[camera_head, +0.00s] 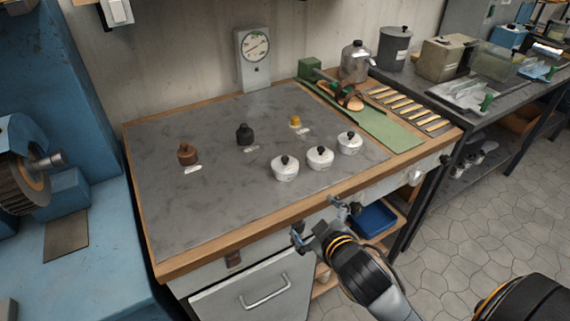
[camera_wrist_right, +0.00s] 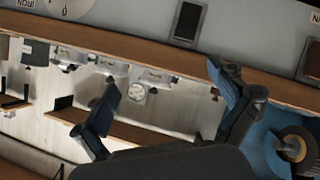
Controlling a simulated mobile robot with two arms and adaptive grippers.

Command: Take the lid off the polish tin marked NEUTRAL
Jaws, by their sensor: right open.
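Three white tins with black-knobbed lids stand in a slanting row on the grey bench top: a left tin (camera_head: 285,172), a middle tin (camera_head: 320,160) and a right tin (camera_head: 350,146). All look closed. I cannot read any marking, so I cannot tell which is NEUTRAL. My right gripper (camera_head: 318,219) is open and empty at the bench's front edge, nearer me than the tins and apart from them. My left gripper is not in view.
Brown (camera_head: 187,154), black (camera_head: 244,134) and yellow (camera_head: 295,121) small items stand behind the tins, with pale cards near them. A sandal (camera_head: 347,95) lies on a green mat (camera_head: 385,131) at the back right. The bench's front left (camera_head: 215,215) is clear.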

